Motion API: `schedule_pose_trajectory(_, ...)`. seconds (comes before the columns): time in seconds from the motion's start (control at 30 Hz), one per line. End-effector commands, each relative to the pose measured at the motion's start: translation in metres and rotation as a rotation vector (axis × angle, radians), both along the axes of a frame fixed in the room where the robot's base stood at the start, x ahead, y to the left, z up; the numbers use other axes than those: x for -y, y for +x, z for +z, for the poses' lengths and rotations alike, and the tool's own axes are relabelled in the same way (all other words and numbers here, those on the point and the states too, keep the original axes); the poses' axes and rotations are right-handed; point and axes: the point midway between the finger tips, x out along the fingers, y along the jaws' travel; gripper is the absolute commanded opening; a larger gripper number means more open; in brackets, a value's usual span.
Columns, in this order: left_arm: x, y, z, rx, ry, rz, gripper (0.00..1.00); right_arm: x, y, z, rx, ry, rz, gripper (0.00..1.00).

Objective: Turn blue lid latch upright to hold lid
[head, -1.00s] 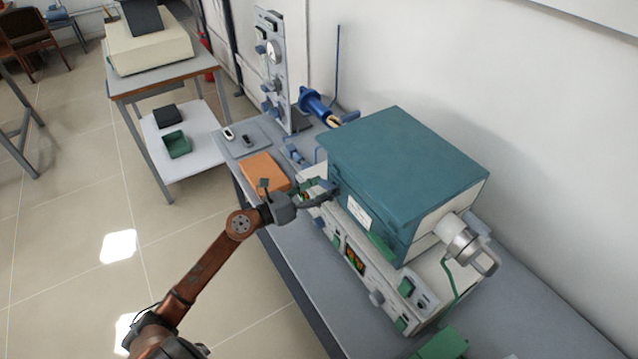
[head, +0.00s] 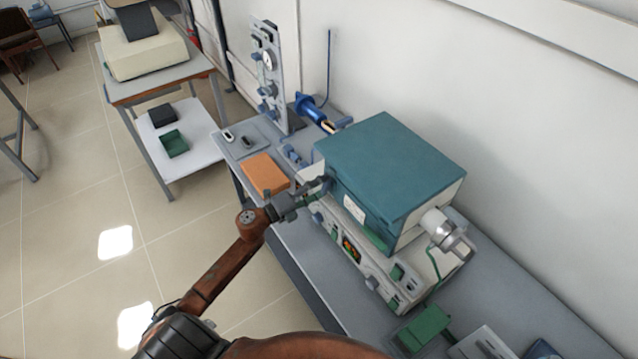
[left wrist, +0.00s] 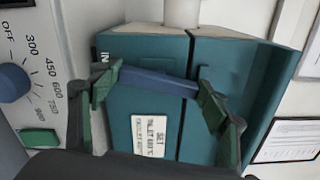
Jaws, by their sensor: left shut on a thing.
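The furnace is a teal box (head: 385,165) with a lid on top. In the left wrist view, the teal front (left wrist: 125,125) is turned sideways, with a dark seam between body and lid. The blue latch (left wrist: 158,82) is a bar lying across that seam, slightly tilted in that view. My left gripper (left wrist: 160,92) has its green-padded fingers at the latch's two ends and is shut on it. In the head view, my left gripper (head: 322,186) is at the left front edge of the furnace, and the latch is too small to make out. My right gripper is not in view.
The control panel (head: 360,252) sits below the teal box; its blue knob (left wrist: 14,82) is close by in the left wrist view. An orange block (head: 266,174) lies left of the furnace. A silver cylinder (head: 447,232) sticks out at the furnace's right. Floor in front is clear.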

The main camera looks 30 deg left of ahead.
Motion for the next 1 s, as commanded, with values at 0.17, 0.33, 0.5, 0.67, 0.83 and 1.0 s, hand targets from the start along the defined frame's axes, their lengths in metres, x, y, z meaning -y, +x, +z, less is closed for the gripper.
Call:
schedule_pose_trajectory(0.17, -0.002, 0.0, 0.003, -0.044, -0.108, 0.004, 0.45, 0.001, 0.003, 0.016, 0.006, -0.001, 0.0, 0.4)
schedule_pose_trajectory(0.33, -0.002, 0.0, 0.001, -0.073, -0.176, 0.004, 0.45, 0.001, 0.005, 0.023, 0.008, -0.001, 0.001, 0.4)
schedule_pose_trajectory(0.5, -0.002, 0.0, 0.0, -0.088, -0.214, 0.004, 0.45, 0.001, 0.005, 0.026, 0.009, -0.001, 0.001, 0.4)
schedule_pose_trajectory(0.67, -0.002, 0.0, -0.001, -0.093, -0.228, 0.004, 0.45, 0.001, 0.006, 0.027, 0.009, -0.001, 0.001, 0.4)
schedule_pose_trajectory(0.83, -0.002, 0.0, -0.001, -0.094, -0.23, 0.004, 0.45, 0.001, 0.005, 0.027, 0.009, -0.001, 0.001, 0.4)
schedule_pose_trajectory(1.0, -0.002, 0.001, -0.001, -0.094, -0.23, 0.004, 0.45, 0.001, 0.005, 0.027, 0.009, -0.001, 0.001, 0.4)
